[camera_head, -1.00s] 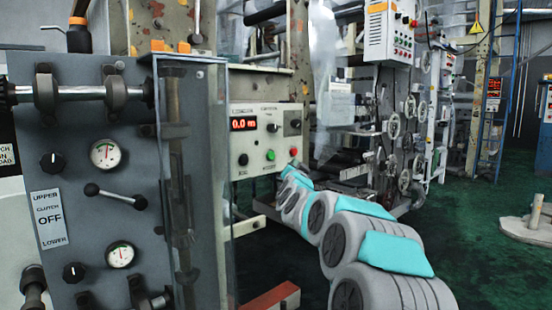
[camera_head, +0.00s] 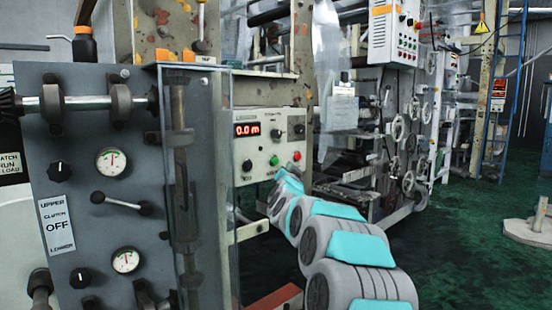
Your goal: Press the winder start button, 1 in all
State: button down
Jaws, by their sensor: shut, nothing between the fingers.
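A cream control panel (camera_head: 262,118) with a red "0.0 m" display (camera_head: 247,129) stands in the middle of the view. A green button (camera_head: 274,160) sits low on the panel, and a red button (camera_head: 297,156) is to its right. Which one is labelled winder start is too small to read. My arm reaches from the lower right, and its far end is just below and right of the green button in the picture. My gripper's fingers are hidden behind my own wrist, so contact with the panel cannot be seen.
A grey clutch panel (camera_head: 95,225) with gauges, knobs and a lever fills the left. A clear guard (camera_head: 203,190) stands between it and the control panel. Machinery with handwheels (camera_head: 408,181) stands behind my arm. The green floor (camera_head: 470,250) at right is mostly open.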

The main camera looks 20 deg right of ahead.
aim_at(275, 161)
jog(key=shift+w+a+p, duration=0.25)
jog(key=shift+w+p, duration=0.1)
jog(key=shift+w, duration=0.3)
jog(key=shift+w+a+p, duration=0.2)
jog(key=shift+w+p, duration=0.2)
jog(key=shift+w, duration=0.2)
jog(key=shift+w+a+p, duration=0.25)
jog(key=shift+w+p, duration=0.1)
jog(key=shift+w, duration=0.3)
dwell(0.5)
jog(key=shift+w+a+p, duration=0.15)
jog(key=shift+w+p, duration=0.2)
jog(key=shift+w, duration=0.05)
